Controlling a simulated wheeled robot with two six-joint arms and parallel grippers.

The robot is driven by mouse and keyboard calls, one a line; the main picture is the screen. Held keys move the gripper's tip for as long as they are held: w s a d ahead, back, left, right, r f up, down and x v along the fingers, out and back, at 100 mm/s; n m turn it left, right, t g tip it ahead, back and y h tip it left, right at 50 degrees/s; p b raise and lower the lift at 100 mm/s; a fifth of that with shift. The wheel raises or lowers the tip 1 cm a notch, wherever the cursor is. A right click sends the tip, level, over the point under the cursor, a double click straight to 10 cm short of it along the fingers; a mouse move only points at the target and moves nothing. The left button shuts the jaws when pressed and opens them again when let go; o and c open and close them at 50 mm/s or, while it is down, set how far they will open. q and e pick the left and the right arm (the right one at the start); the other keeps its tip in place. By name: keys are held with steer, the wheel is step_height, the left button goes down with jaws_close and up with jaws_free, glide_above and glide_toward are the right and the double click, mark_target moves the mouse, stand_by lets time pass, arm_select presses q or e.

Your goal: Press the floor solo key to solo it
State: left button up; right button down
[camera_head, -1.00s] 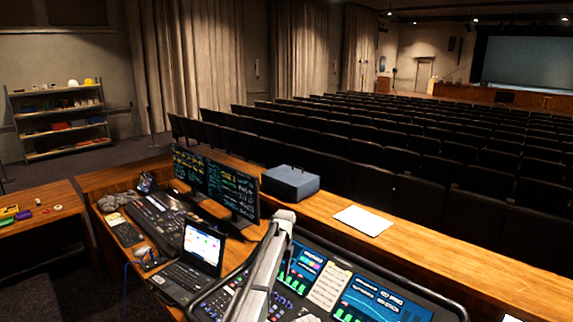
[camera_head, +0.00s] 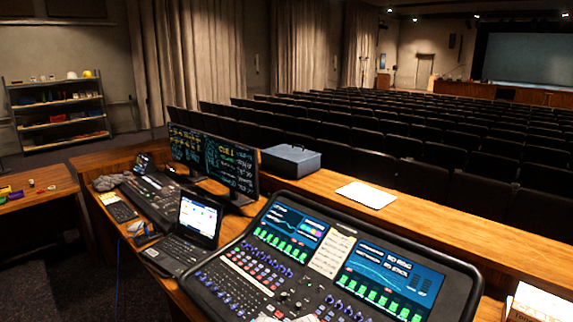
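The mixing console (camera_head: 316,288) fills the bottom middle, tilted toward me. It has a left screen (camera_head: 289,231), a right screen (camera_head: 389,278) and a pale label strip (camera_head: 333,256) between them. Rows of small red, blue and white keys and knobs (camera_head: 250,268) cover its left and lower parts. The labels are too small to read, so I cannot tell which key is the floor solo key or whether it is lit. The console's front edge is cut off by the frame. Neither of my grippers can be made out in this view.
A laptop (camera_head: 198,220), a smaller control desk (camera_head: 152,200) and two dark monitors (camera_head: 213,160) stand left of the console. A blue-grey case (camera_head: 291,161) and white papers (camera_head: 366,194) lie on the wooden ledge behind. A white box (camera_head: 541,302) stands at the lower right.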

arm_select(q)
steer(key=shift+c, duration=0.3)
jaws_close()
stand_by(1.4)
